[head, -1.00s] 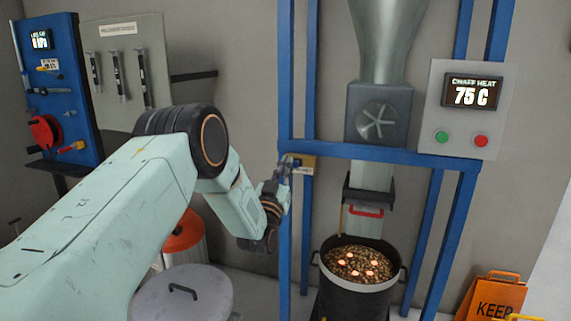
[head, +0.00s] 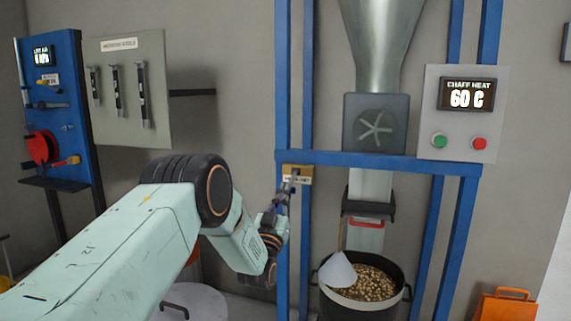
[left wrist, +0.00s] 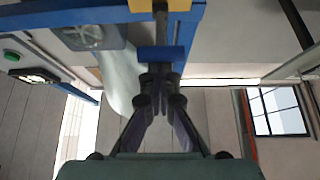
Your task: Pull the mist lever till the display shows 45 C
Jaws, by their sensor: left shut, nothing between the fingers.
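The display (head: 466,95) at upper right reads "CHAFF HEAT 60 C". A small yellow box (head: 304,175) with a partly unreadable label sits on the blue frame; the mist lever (head: 294,177) seems to be the small dark part at it. My left gripper (head: 281,200) is just below and left of this box, its fingertips small and dark. In the left wrist view the fingers (left wrist: 160,75) are shut with nothing between them, just below a blue bar (left wrist: 161,53) that looks like the lever's handle. I cannot tell whether they touch it. My right gripper is out of view.
A dark bin (head: 360,307) of brown pellets stands under the chute, with a pale cone (head: 338,271) over its left side. Blue posts (head: 282,90) flank the gripper. A tool panel (head: 130,88) and a blue board (head: 62,110) stand at left.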

